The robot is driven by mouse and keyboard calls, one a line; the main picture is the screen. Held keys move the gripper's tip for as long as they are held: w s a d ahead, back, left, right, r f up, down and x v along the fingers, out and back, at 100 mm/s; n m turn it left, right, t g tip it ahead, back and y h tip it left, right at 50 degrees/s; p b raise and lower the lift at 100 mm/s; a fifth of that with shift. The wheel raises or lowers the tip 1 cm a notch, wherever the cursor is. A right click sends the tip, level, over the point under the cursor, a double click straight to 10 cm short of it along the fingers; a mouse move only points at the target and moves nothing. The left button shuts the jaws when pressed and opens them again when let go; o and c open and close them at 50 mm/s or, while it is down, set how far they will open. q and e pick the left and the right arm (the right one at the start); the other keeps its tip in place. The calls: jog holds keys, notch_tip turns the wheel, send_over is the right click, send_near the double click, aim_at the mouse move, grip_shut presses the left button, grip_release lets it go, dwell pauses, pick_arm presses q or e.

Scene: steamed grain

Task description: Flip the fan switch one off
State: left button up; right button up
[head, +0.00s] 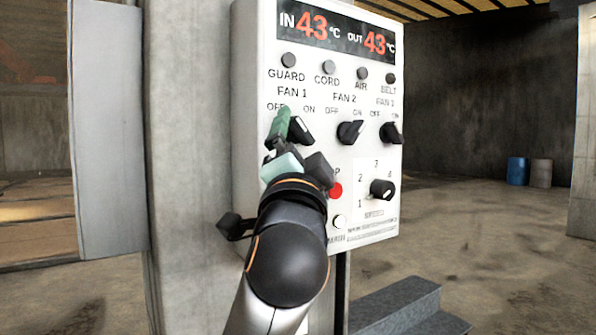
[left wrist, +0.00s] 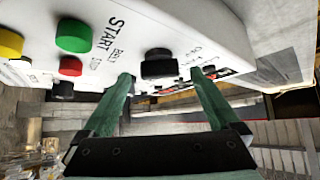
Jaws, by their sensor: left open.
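The fan 1 switch is a black knob (head: 301,131) below the FAN 1 OFF/ON label on the white control panel (head: 248,70). It is partly hidden by my left gripper (head: 290,126), whose green finger lies just left of it. Its exact setting is hard to tell. In the left wrist view, my left gripper (left wrist: 160,78) is open, with nothing held. A black knob (left wrist: 158,66) sits between and just beyond its fingertips; I cannot tell if they touch it. My right gripper is not in view.
The fan 2 knob (head: 349,132) and another black knob (head: 391,133) are to the right. A red button (head: 335,190) and a numbered dial (head: 382,189) are below. The left wrist view shows a green button (left wrist: 74,35). A concrete pillar (head: 190,150) stands left of the panel.

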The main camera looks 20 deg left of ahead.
pick_arm(q)
jog(key=b+v, duration=0.2)
jog(key=v, duration=0.8)
jog(key=shift+s, duration=0.25)
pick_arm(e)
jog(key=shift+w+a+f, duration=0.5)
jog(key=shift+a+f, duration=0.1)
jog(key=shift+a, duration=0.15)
pick_arm(q)
jog(key=shift+f, duration=0.1)
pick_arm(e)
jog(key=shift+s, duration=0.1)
